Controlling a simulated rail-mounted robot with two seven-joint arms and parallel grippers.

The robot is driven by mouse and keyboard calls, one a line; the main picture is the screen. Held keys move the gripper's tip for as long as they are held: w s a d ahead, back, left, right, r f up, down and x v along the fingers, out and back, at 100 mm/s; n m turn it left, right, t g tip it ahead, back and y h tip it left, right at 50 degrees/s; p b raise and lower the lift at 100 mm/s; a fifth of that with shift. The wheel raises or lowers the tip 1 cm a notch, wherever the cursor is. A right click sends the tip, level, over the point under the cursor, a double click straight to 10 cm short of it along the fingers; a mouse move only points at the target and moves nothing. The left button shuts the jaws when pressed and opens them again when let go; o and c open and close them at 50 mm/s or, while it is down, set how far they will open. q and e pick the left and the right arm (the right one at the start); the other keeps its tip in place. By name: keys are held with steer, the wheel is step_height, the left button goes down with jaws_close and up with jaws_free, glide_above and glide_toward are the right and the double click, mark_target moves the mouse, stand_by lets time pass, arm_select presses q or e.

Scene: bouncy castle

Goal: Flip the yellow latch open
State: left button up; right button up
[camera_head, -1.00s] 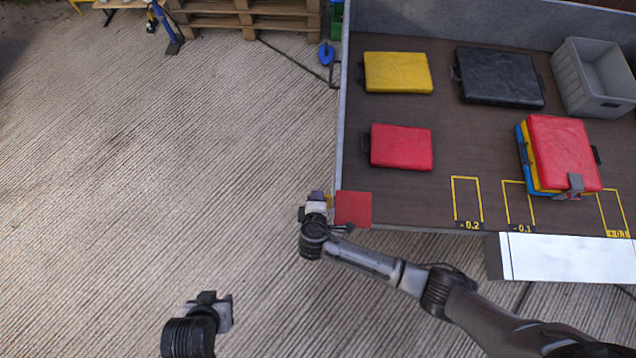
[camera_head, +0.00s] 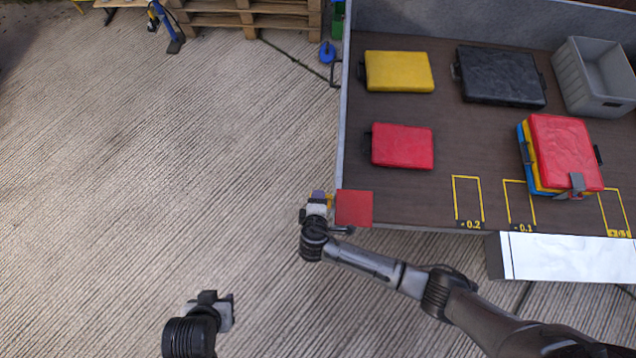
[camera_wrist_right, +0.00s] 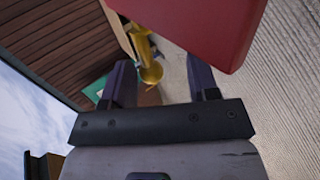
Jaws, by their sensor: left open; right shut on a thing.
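The yellow latch (camera_wrist_right: 149,66) shows in the right wrist view, between and beyond the fingertips. In the head view only a small yellow bit (camera_head: 329,200) of it shows, at the truck bed's left front corner. My right gripper (camera_head: 318,200) is at that corner, left of a red square panel (camera_head: 354,208). It is shut on the yellow latch; the exact contact is hard to see. The fingers also show in the right wrist view (camera_wrist_right: 160,85). My left gripper (camera_head: 215,300) is open and empty over the concrete, apart from the bed.
A white panel (camera_head: 570,258) juts at the front.

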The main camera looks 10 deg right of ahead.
steer(key=shift+s+f, duration=0.3)
steer(key=s+a+r+p, duration=0.2)
steer(key=s+p, duration=0.2)
steer(key=s, duration=0.3)
steer(key=s+a+r+p, duration=0.2)
steer(key=s+r+p, duration=0.1)
steer(key=s, duration=0.4)
steer(key=shift+s+a+p, duration=0.15)
steer(key=shift+a+p, duration=0.25)
steer(key=shift+p, duration=0.05)
stand_by(0.5)
stand_by(0.4)
